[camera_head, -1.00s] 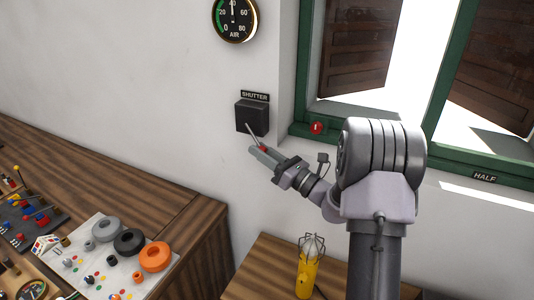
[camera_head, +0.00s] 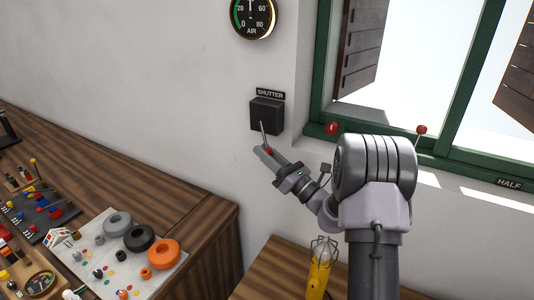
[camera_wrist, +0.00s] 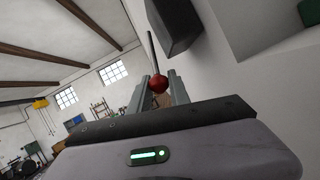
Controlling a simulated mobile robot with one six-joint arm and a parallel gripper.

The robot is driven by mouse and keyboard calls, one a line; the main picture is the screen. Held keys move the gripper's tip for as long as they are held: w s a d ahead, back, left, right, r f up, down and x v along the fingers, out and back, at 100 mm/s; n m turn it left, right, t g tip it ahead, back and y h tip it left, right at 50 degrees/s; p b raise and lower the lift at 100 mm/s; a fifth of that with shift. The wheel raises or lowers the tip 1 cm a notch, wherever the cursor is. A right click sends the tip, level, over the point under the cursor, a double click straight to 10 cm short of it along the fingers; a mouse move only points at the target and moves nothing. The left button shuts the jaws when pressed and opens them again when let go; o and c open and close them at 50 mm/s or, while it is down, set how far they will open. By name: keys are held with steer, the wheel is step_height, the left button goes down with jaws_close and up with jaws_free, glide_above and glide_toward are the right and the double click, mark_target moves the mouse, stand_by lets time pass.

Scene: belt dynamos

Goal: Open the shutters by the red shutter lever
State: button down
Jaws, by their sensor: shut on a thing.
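The black box labelled SHUTTER (camera_head: 266,115) is on the white wall, left of the window. The shutter lever, a thin metal rod with a red ball (camera_head: 268,150), points downward from it. My gripper (camera_head: 264,153) is shut on the red ball, just below the box. In the wrist view the red ball (camera_wrist: 159,84) sits between the two fingers, with the rod rising beside the dark box (camera_wrist: 172,24). The left brown shutter (camera_head: 360,45) and right shutter (camera_head: 515,85) stand swung outward, with a wide bright gap between them.
The green window frame (camera_head: 470,157) carries a red knob (camera_head: 332,128), another red ball (camera_head: 421,129) and a HALF label (camera_head: 509,183). An air gauge (camera_head: 253,15) hangs above. A wooden bench (camera_head: 150,195) with rings and small parts is lower left.

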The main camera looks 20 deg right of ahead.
steer(key=shift+r, duration=0.15)
stand_by(0.8)
steer(key=c, duration=1.5)
jaws_free()
steer(key=o, duration=0.3)
steer(key=shift+w, duration=0.15)
steer(key=shift+f, duration=0.2)
steer(key=b+v, duration=0.1)
steer(key=v, duration=1.6)
steer(key=shift+s, duration=0.25)
